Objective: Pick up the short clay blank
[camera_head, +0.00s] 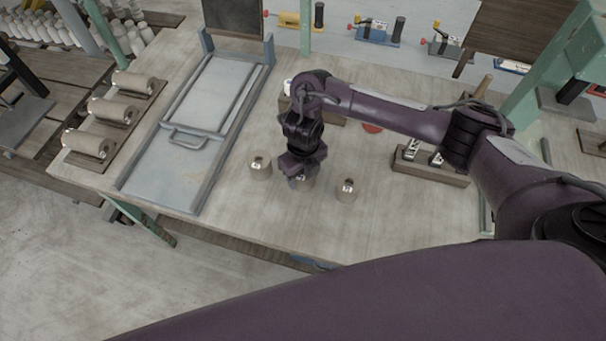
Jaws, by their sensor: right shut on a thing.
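Three grey-tan clay blanks stand in a loose row on the table in the head view. The left blank (260,166) and the right blank (347,191) stand free and upright, each with a small light label. My right gripper (301,175) points down and is shut on the middle blank (304,184), between the other two. The gripper hides most of the middle blank, so its height and any gap beneath it cannot be told. My left gripper is not in view.
A grey framed tray (150,172) with a handle lies left of the blanks. Several clay cylinders (88,144) rest on boards at the far left. A wooden block with metal pieces (430,170) lies right. The table's front is clear.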

